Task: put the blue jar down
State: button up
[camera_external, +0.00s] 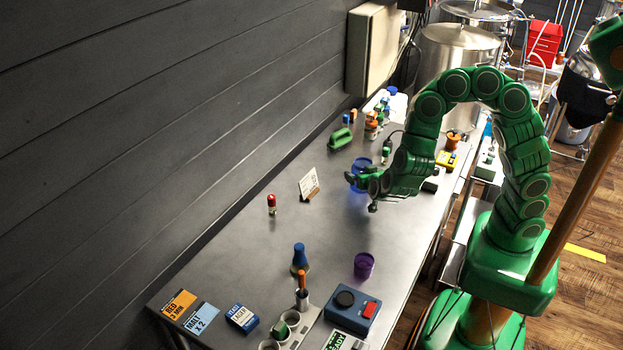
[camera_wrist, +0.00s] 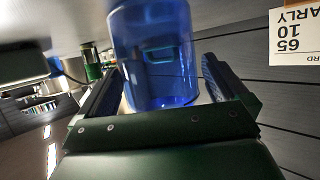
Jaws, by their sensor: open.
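The blue jar (camera_external: 358,182) is on the steel table in the external view, at my gripper (camera_external: 366,184). In the wrist view the blue, see-through jar (camera_wrist: 155,55) is between the two fingers of my gripper (camera_wrist: 158,90). The fingers are spread, with a gap showing on the right side of the jar; I cannot tell whether the left finger touches it. In the external view the fingers hide part of the jar, and its contact with the table is hard to see.
A white sign card (camera_external: 309,184) stands left of the jar. A red-capped vial (camera_external: 271,204) and a purple cup (camera_external: 363,265) stand nearer the front. A green-handled item (camera_external: 340,138) and several bottles are farther back. The table (camera_external: 330,225) is clear around the middle.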

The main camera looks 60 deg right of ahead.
jog(key=v, duration=1.1)
